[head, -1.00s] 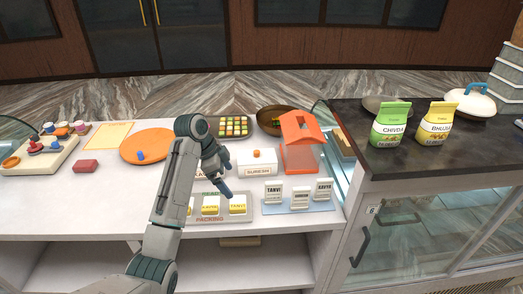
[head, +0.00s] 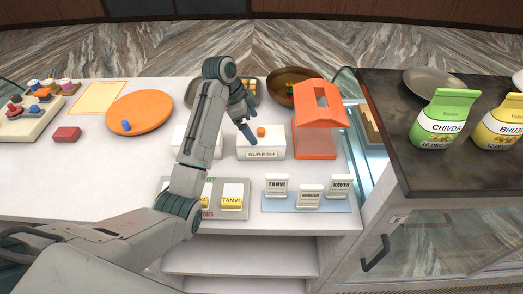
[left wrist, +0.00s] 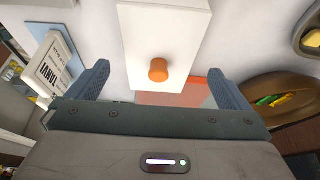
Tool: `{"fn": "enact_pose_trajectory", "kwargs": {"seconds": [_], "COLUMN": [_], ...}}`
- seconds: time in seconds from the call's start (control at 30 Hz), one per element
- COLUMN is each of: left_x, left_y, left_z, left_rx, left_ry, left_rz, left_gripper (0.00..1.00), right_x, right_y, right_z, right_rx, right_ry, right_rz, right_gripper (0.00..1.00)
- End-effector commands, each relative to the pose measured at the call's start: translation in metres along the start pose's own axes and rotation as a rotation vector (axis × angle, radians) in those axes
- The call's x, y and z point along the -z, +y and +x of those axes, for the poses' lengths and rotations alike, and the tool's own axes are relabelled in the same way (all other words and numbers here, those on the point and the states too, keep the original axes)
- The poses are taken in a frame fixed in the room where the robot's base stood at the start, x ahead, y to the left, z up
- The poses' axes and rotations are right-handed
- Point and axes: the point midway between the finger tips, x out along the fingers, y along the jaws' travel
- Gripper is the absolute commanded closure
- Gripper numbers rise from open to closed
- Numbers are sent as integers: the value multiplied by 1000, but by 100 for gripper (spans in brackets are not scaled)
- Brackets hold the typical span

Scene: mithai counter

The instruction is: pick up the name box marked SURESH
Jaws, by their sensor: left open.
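The white name box marked SURESH (head: 262,149) stands upright on the white counter, with an orange knob on its lid. In the left wrist view the box (left wrist: 145,25) shows from above, its knob between the lines of my two fingers. My left gripper (head: 247,131) is open and empty, over the left part of the box in the head view. In the left wrist view the open fingers (left wrist: 160,72) stand apart on either side of the knob. No contact with the box shows. My right gripper is not in view.
Another white box (head: 182,139) stands left, partly behind my arm, its label hidden. An orange house-shaped stand (head: 317,142) is close on the right. Name cards on a blue mat (head: 333,206) and a grey packing tray (head: 230,214) lie in front. A brown bowl (head: 283,78) is behind.

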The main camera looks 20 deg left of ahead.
Motion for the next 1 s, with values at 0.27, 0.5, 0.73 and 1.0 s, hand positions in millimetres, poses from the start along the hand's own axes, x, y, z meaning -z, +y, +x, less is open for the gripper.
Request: {"fn": "enact_pose_trajectory", "kwargs": {"seconds": [0.27, 0.5, 0.73, 1.0], "left_x": [0, 4, 3, 3], "left_y": [0, 1, 1, 0], "left_z": [26, 55, 70, 70], "left_rx": [0, -4, 0, 0], "left_ry": [0, 0, -1, -1], "left_rz": [0, -2, 0, 0], "left_gripper": [0, 0, 0, 26], "right_x": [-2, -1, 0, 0], "right_y": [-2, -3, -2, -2], "right_z": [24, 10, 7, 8], "right_rx": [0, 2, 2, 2], "right_ry": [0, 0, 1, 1], "right_rz": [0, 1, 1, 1], "right_gripper": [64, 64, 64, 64]}}
